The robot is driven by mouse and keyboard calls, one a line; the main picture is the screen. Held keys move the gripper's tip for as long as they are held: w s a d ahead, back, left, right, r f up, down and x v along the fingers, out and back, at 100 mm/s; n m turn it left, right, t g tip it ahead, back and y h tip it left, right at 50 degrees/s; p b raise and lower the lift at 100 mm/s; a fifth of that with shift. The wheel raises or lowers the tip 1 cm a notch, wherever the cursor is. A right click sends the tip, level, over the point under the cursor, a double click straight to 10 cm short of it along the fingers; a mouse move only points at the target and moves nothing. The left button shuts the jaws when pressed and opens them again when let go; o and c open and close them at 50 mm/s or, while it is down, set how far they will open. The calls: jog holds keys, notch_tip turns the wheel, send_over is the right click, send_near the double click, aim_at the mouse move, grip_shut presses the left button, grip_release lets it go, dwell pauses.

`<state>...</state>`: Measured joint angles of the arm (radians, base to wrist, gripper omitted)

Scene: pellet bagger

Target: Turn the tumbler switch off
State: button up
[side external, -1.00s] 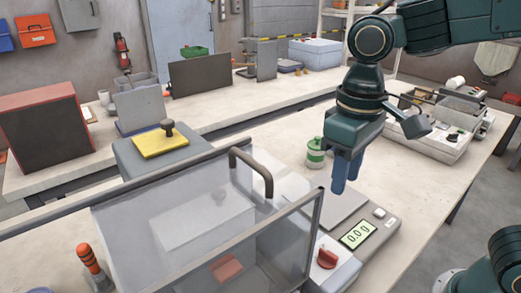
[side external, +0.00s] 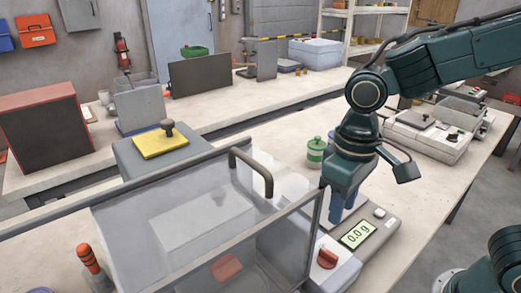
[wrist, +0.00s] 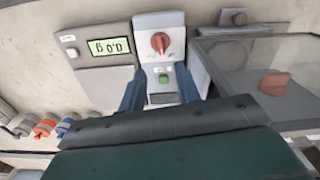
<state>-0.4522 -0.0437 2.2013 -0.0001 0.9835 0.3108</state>
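A red rotary knob (side external: 328,258) sits on a pale box beside the scale in front of the clear-walled enclosure. In the wrist view the red knob (wrist: 160,42) is on a white panel, with a green button (wrist: 164,79) below it. I cannot tell for certain which control is the tumbler switch. Another red part (wrist: 273,84) shows inside the enclosure. My gripper (side external: 338,208) points down behind the knob, near the scale, apart from the knob. In the wrist view its two blue fingers (wrist: 160,88) are spread, with nothing held between them.
The enclosure (side external: 200,215) with a dark handle (side external: 262,172) stands left of my gripper. A scale (side external: 358,236) reading 0.0 g is at its right. A green-and-white container (side external: 315,153) stands behind. Bench to the right is partly clear.

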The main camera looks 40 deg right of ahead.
aim_at(331, 254)
notch_tip(331, 254, down, 13)
jog(key=shift+r, duration=0.1)
dwell(0.6)
grip_shut()
